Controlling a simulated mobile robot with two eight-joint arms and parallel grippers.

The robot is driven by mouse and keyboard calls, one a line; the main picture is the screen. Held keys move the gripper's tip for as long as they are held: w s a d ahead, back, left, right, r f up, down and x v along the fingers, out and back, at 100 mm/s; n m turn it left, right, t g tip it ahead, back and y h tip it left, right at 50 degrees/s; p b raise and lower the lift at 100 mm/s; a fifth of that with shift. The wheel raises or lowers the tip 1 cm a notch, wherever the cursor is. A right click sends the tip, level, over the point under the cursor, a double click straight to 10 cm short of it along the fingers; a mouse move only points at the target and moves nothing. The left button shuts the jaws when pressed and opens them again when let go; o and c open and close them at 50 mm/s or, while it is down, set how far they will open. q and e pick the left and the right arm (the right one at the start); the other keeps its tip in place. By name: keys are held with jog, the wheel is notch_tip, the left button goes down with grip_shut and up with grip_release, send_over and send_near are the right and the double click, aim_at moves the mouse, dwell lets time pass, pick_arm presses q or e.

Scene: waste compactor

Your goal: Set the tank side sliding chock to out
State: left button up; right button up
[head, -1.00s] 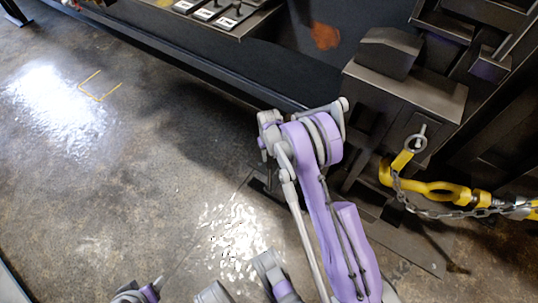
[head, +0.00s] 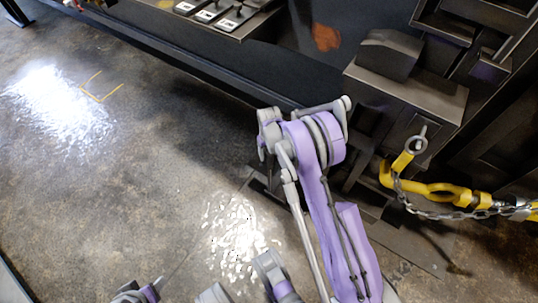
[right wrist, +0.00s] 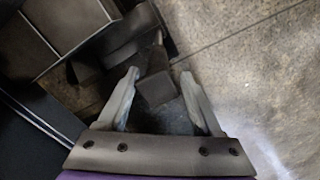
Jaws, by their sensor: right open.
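In the right wrist view, a small dark block (right wrist: 157,90), which looks like the sliding chock, lies between the two fingers of my right gripper (right wrist: 160,73). The fingers are spread, and gaps show between them and the block. A dark upright part joins the block at its far end. In the head view, my purple right arm covers much of this spot. A low dark piece (head: 262,190) shows on the floor just left of the arm; I cannot tell if it is the chock. My left gripper is not clearly visible.
The dark machine frame (head: 405,95) stands right behind my right arm. A yellow turnbuckle (head: 440,190) with a chain (head: 430,211) hangs to the right. A panel with pale-labelled pedals (head: 212,14) is at the top. The concrete floor (head: 130,170) at left is open.

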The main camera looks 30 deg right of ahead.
notch_tip(320, 180, up, 9)
jog(key=shift+r+p, duration=0.1)
jog(key=shift+p, duration=0.95)
